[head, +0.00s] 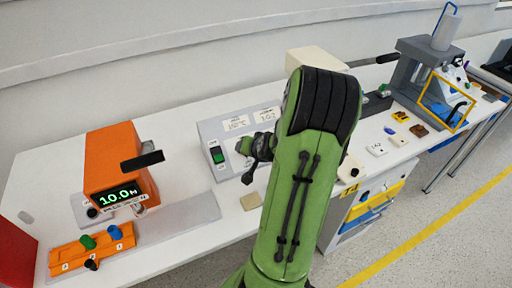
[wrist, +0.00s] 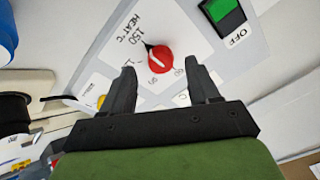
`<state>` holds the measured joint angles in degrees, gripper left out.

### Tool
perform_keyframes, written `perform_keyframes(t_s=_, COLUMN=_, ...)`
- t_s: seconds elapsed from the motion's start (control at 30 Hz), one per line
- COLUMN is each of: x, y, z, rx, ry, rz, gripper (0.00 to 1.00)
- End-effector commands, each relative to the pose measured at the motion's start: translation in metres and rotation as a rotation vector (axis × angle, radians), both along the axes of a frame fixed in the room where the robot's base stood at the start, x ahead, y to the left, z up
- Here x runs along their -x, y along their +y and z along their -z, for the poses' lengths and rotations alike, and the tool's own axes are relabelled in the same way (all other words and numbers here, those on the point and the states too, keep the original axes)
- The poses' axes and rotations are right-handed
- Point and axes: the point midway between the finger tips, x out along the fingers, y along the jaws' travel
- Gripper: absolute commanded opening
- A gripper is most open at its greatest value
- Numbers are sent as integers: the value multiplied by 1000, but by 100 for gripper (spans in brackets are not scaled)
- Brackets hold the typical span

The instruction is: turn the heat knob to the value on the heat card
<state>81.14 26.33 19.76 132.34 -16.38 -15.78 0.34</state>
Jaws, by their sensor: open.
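The red heat knob (wrist: 160,58) with a white line on top sits on a pale panel in the wrist view. Around it are printed marks: "HEAT °C", "150" at the upper left, and smaller numbers below, partly unreadable. My gripper (wrist: 162,72) is open, with one finger to the left and one to the right of the knob; I cannot tell whether either touches it. In the head view my arm hides the knob, and the gripper (head: 262,148) is at the grey box.
A green switch (wrist: 225,12) marked OFF is close to the knob. In the head view, another card (head: 267,115) is beside the heat card. An orange display unit (head: 112,160) stands left, a grey press (head: 420,65) right.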

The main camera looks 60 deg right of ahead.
Motion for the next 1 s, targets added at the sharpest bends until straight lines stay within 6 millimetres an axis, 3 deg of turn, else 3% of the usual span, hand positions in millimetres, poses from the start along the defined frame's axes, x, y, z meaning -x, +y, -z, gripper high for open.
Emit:
perform_keyframes(t_s=0.1, x=22, y=12, z=-29, rx=4, ry=0, rz=5, gripper=60)
perform_keyframes(t_s=0.4, x=69, y=41, z=-82, rx=4, ry=-1, rz=4, gripper=60)
perform_keyframes(t_s=0.6, x=79, y=48, z=-92, rx=1, ry=0, rz=0, gripper=60)
perform_keyframes(t_s=1.0, x=79, y=48, z=-91, rx=0, ry=0, rz=0, gripper=60)
